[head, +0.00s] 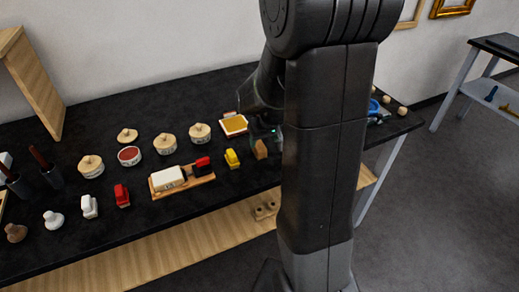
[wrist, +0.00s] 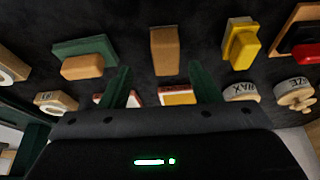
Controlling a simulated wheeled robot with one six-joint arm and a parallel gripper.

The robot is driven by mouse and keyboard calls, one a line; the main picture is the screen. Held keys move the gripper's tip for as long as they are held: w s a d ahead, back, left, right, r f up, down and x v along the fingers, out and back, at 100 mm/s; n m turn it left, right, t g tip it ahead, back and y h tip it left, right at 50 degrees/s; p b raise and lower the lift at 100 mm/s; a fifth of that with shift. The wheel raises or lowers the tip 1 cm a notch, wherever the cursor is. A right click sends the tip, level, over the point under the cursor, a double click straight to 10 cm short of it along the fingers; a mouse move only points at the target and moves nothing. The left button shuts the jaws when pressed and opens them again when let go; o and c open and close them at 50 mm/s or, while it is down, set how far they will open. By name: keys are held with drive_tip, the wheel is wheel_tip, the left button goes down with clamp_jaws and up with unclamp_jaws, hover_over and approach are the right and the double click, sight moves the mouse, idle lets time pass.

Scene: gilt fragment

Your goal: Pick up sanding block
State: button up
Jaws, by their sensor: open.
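A plain tan-brown block (wrist: 165,50), which looks like the sanding block, lies on the dark tabletop. In the wrist view it is just beyond and between my fingertips, apart from both. In the head view the block (head: 260,149) shows just left of my arm column. My gripper (wrist: 162,78) is open, with its two green fingers spread and nothing between them. In the head view my gripper (head: 263,132) is close above the block and partly hidden by my arm.
A yellow block (wrist: 240,45) lies right of the tan block in the wrist view. A green piece with an orange-tan block (wrist: 82,67) lies left. Lidded pots (head: 200,132), a board with a white block (head: 168,178) and a red block (head: 122,195) occupy the table (head: 235,205).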

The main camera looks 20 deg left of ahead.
sight(260, 146)
drive_tip(key=shift+s+a+p+x, duration=0.1)
drive_tip(key=shift+a+p+x, duration=0.05)
drive_tip(key=shift+x, duration=1.15)
drive_tip(key=shift+s+a+p+x, duration=0.1)
drive_tip(key=shift+a+p+x, duration=0.05)
drive_tip(key=shift+x, duration=1.15)
drive_tip(key=shift+c, duration=0.3)
drive_tip(key=c, duration=1)
